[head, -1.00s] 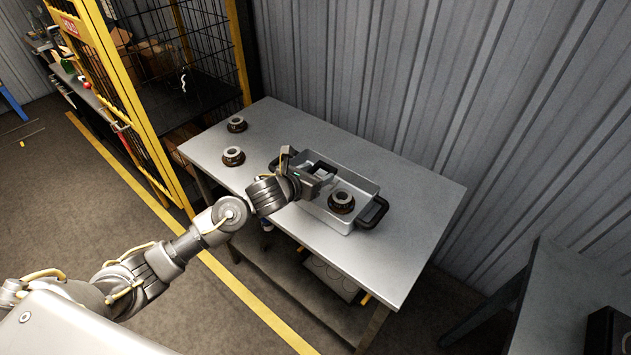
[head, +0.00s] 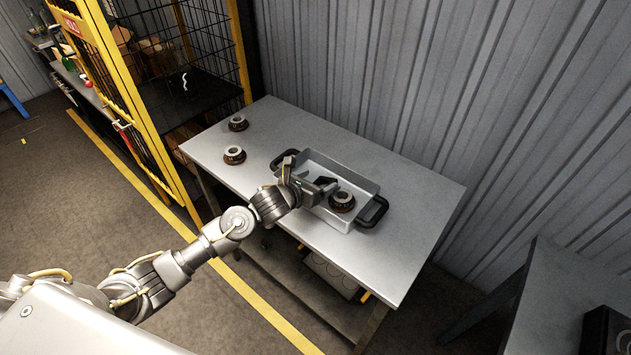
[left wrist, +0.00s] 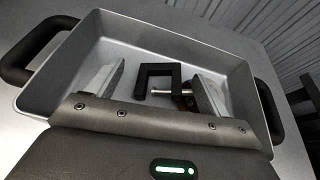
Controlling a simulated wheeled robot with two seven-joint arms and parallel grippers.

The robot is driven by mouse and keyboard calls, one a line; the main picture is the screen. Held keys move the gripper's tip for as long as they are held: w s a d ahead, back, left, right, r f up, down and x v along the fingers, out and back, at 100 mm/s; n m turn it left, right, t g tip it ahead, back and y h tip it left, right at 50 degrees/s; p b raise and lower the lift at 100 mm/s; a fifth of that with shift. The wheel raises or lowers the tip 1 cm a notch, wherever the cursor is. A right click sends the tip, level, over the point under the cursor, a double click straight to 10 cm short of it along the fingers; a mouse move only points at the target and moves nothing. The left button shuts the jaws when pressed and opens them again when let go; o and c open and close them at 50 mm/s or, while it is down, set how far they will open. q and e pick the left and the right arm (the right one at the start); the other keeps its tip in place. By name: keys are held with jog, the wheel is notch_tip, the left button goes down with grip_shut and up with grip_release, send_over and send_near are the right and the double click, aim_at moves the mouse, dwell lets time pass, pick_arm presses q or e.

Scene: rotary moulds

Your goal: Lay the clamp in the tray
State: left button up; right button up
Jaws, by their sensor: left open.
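The clamp (left wrist: 143,82) is a black C-shaped frame with a metal screw, seen in the left wrist view. It is over or on the floor of the grey metal tray (left wrist: 77,48), between my fingers; contact with the floor is hard to judge. My left gripper (left wrist: 158,78) is open, with one finger on each side of the clamp and visible gaps. In the head view my left gripper (head: 318,188) is at the tray (head: 368,186), and the clamp is a small dark shape beside the fingers. My right gripper is not in view.
A dark ring-shaped part (head: 342,200) sits in the tray's right end. Two similar parts (head: 234,155) (head: 238,123) stand on the metal table (head: 405,255) at the left. The table is clear right of the tray. A corrugated wall (head: 400,80) rises behind.

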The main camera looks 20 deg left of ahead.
pick_arm(q)
jog(key=shift+d+r, duration=0.1)
jog(key=shift+s, duration=0.3)
jog(key=b+v, duration=0.2)
jog(key=v, duration=0.9)
jog(key=shift+s+r, duration=0.15)
jog(key=shift+s, duration=0.05)
